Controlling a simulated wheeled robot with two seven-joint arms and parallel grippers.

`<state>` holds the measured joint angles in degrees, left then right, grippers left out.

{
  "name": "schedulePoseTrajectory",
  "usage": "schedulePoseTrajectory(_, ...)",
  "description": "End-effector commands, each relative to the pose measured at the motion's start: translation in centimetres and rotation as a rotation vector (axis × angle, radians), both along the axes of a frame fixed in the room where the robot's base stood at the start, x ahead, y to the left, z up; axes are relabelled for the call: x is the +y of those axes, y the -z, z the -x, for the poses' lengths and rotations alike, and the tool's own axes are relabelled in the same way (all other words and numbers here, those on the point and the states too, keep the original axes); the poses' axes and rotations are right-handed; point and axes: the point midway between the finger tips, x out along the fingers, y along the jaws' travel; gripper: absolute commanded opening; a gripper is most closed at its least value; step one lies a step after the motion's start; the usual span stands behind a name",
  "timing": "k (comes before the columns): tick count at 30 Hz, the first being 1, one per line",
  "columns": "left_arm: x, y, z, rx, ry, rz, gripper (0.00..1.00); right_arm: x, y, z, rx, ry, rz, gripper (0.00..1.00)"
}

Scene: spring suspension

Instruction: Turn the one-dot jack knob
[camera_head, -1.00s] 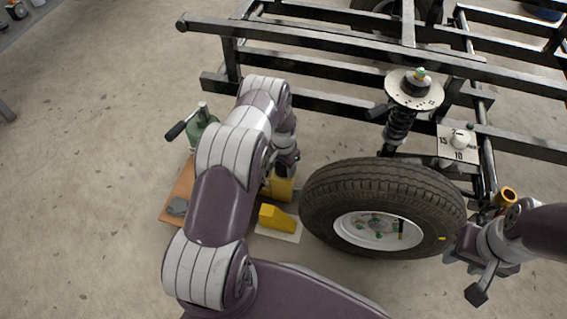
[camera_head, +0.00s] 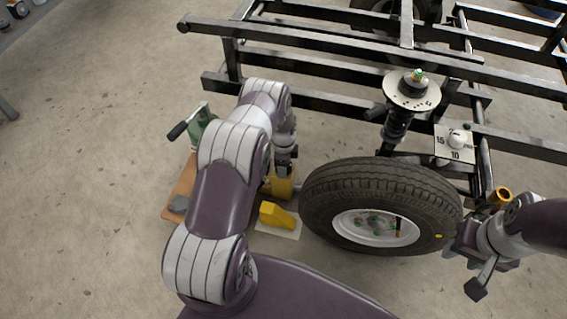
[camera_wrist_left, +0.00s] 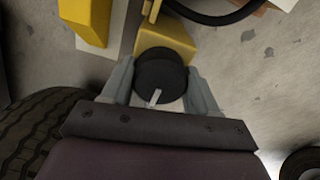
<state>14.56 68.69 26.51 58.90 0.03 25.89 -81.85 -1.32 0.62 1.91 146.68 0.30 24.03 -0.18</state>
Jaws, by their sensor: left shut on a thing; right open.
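A round black knob (camera_wrist_left: 160,76) with a white pointer line sits on a yellow jack body (camera_wrist_left: 168,40) in the left wrist view. My left gripper (camera_wrist_left: 160,94) is shut on this knob, a finger on each side. I cannot make out a dot mark on it. In the head view the yellow jack (camera_head: 280,186) stands left of the tyre, partly behind my left arm; my left gripper (camera_head: 286,160) is small there and the knob cannot be made out. My right gripper (camera_head: 470,270) is open and empty, right of the wheel.
The tyre (camera_head: 335,185) is close right of the jack. A yellow block (camera_head: 276,214) stands in front of the jack. A green device with a black handle (camera_head: 178,131) stands by a wooden board (camera_head: 178,188). Black frame rails (camera_head: 330,45) span the back. The left floor is clear.

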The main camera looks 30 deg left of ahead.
Motion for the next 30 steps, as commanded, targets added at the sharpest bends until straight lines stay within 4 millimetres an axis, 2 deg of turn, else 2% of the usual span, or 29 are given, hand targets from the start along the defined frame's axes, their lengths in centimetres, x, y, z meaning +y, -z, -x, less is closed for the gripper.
schedulePoseTrajectory(30, 0.16, 0.08, 0.08, 0.005, 0.926, 0.002, 0.29, 0.0, -0.61, 0.0, 0.0, 0.0, 0.0, 0.43)
